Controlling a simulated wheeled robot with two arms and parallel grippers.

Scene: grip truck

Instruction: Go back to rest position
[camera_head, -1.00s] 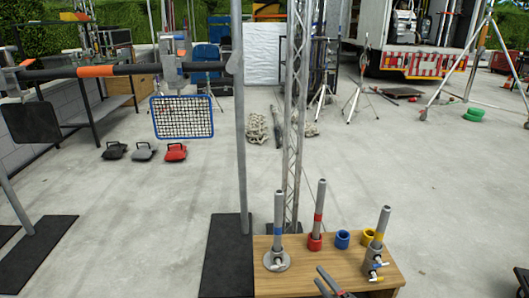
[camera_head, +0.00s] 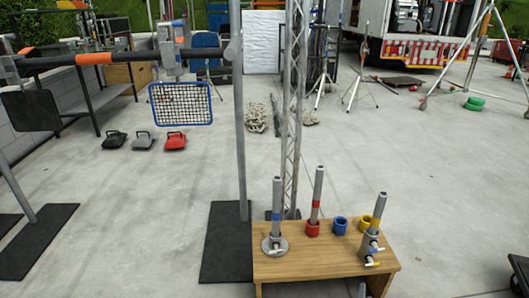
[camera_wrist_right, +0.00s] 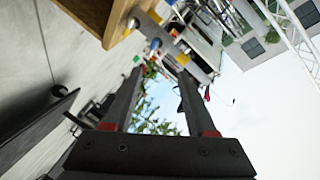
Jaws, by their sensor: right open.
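My right gripper (camera_wrist_right: 162,85) shows in the right wrist view, with its two dark fingers apart and nothing between them. That view is tilted, and the edge of a wooden bench (camera_wrist_right: 95,12) shows beyond the fingers at the upper left. The head view does not clearly show either gripper. In it, the small wooden bench (camera_head: 320,262) stands at the bottom middle. It carries upright grey tubes with blue (camera_head: 276,216), red (camera_head: 315,205) and yellow (camera_head: 375,223) bands.
A red ring (camera_head: 312,231), a blue ring (camera_head: 340,227) and a yellow ring (camera_head: 365,226) are on the bench. A stand pole (camera_head: 243,130) on a black base plate (camera_head: 226,250) and a lattice truss (camera_head: 292,120) stand close by. Open concrete floor lies to the right.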

